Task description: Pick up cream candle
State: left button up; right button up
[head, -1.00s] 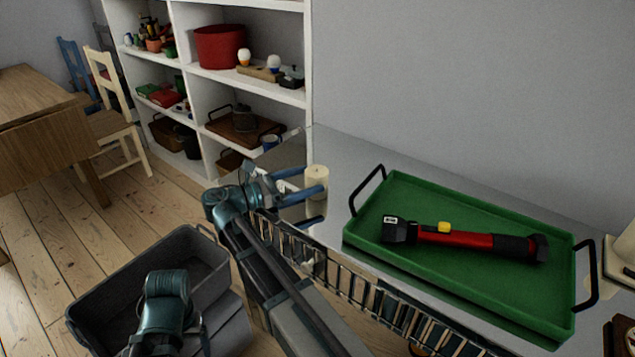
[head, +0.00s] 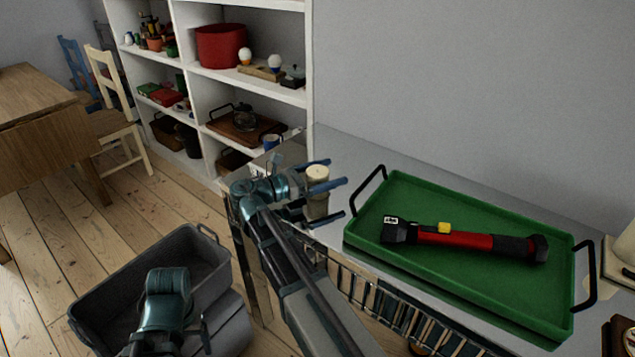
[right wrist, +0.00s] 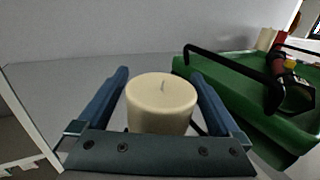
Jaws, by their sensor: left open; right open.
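The cream candle (head: 317,207) is a short pale cylinder with a wick, upright on the shiny grey top at its far left end. My right gripper (head: 336,173) is open with one finger on each side of the candle. In the right wrist view, the candle (right wrist: 162,103) stands between the two blue fingers, with a gap showing on each side; its lower part is hidden by the gripper's body. My left gripper (head: 172,340) is low at the left, over the grey bin, open and away from the candle; its fingers show only partly.
A green tray (head: 400,182) with black handles holds a red and black flashlight (head: 455,239) to the right of the candle. The grey bin (head: 205,250) is at lower left. A white shelf unit (head: 308,60) with several items stands behind. A wall backs the grey top.

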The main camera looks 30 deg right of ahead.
jog(key=c, duration=1.5)
jog(key=shift+r, duration=0.15)
jog(key=shift+r+p, duration=0.95)
jog(key=shift+p, duration=0.1)
notch_tip(320, 180, up, 2)
jog(key=shift+p, duration=1.05)
jog(key=s+a, duration=0.9)
jog(key=a, duration=0.4)
notch_tip(320, 180, up, 20)
jog(key=p, duration=2)
jog(key=shift+s, duration=0.2)
